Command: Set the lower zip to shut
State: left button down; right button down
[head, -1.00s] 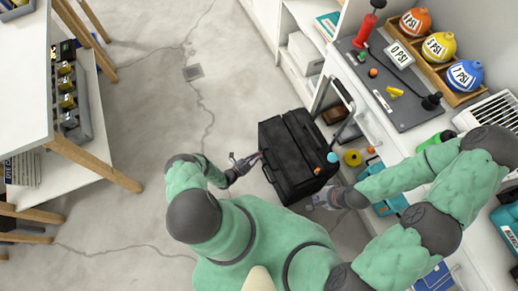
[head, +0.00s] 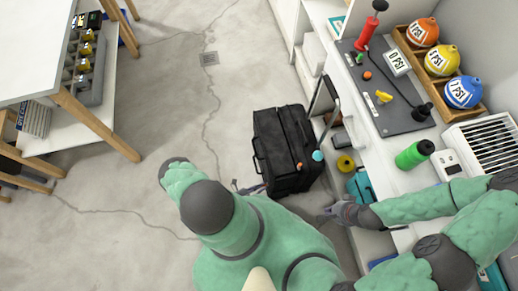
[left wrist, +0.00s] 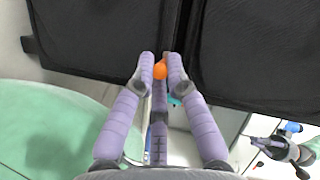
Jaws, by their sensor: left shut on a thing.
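The black suitcase (head: 283,140) stands on the floor in the middle of the head view. A small orange dot (head: 299,165) and a turquoise knob (head: 317,156) show on its right part. In the left wrist view its dark panels (left wrist: 90,40) fill the top, with a seam between them. My left gripper (left wrist: 161,66) is shut on an orange zip pull (left wrist: 160,70) below that seam.
A white bench on the right holds a grey board (head: 390,90), pressure balls in a wooden rack (head: 420,62) and a green bottle (head: 413,155). Yellow tape (head: 346,164) and a teal box (head: 361,187) lie below. Floor left of the suitcase is clear.

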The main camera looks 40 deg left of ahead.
pick_arm(q)
jog(key=shift+s+d, duration=0.5)
jog(key=shift+s, duration=0.15)
jog(key=c, duration=1.3)
grip_release()
jog(key=shift+d, duration=0.1)
jog(key=shift+s, duration=0.15)
jog(key=v, duration=1.2)
